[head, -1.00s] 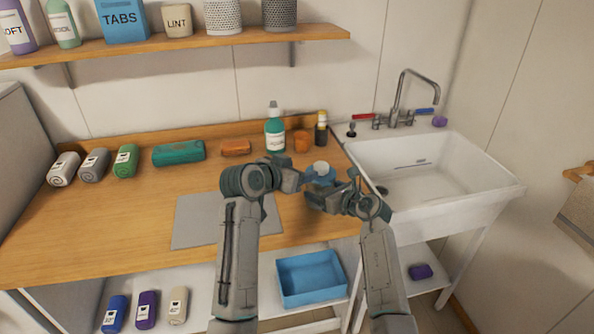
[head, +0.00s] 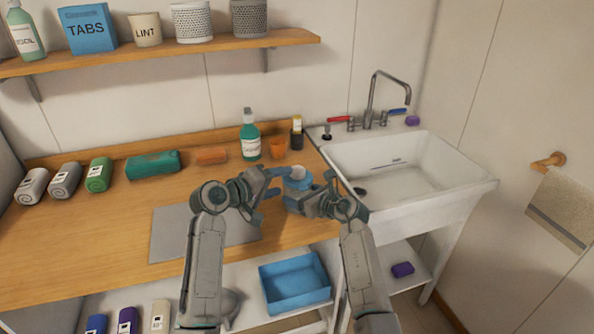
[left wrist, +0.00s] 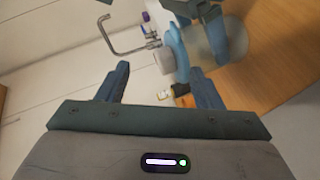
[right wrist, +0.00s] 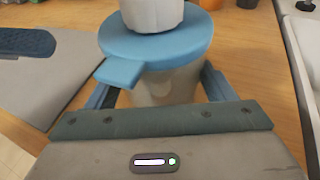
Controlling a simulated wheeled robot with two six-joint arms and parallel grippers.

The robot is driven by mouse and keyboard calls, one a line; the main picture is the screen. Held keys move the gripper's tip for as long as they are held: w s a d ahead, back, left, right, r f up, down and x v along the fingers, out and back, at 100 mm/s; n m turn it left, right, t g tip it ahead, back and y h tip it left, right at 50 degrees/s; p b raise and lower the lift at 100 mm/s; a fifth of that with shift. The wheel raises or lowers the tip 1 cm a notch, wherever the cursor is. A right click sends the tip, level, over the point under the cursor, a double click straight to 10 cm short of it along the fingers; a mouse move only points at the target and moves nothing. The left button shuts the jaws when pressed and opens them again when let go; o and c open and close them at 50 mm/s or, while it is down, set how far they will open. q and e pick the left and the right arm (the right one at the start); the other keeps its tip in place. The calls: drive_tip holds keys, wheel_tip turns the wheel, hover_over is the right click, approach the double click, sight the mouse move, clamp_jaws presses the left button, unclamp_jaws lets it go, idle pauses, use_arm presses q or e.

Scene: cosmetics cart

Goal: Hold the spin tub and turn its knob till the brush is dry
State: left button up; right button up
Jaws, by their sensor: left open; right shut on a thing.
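The spin tub (head: 299,184) stands at the worktop's right end, near the sink. It has a blue lid (right wrist: 155,40), a white knob (head: 297,173) on top and a translucent body (right wrist: 168,86). My right gripper (right wrist: 160,92) is shut on the tub's body, a finger on each side. My left gripper (head: 272,185) is open and empty just left of the tub, at about lid height. In the left wrist view the knob (left wrist: 165,60) and lid (left wrist: 178,52) lie beyond its fingers, tilted sideways. The brush cannot be made out; the inside is hidden.
A grey mat (head: 180,235) lies left of the tub. Behind stand a green bottle (head: 250,140), an orange cup (head: 278,148) and a dark bottle (head: 296,135). The white sink (head: 430,195) is to the right. A blue bin (head: 295,285) sits below.

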sight(298, 169)
use_arm(q)
drive_tip(key=w+a+f+n+h, duration=0.2)
drive_tip(key=a+n+h, duration=0.2)
drive_tip(key=n, duration=1.6)
drive_tip(key=x, duration=1.1)
drive_tip(key=shift+w+d, duration=0.1)
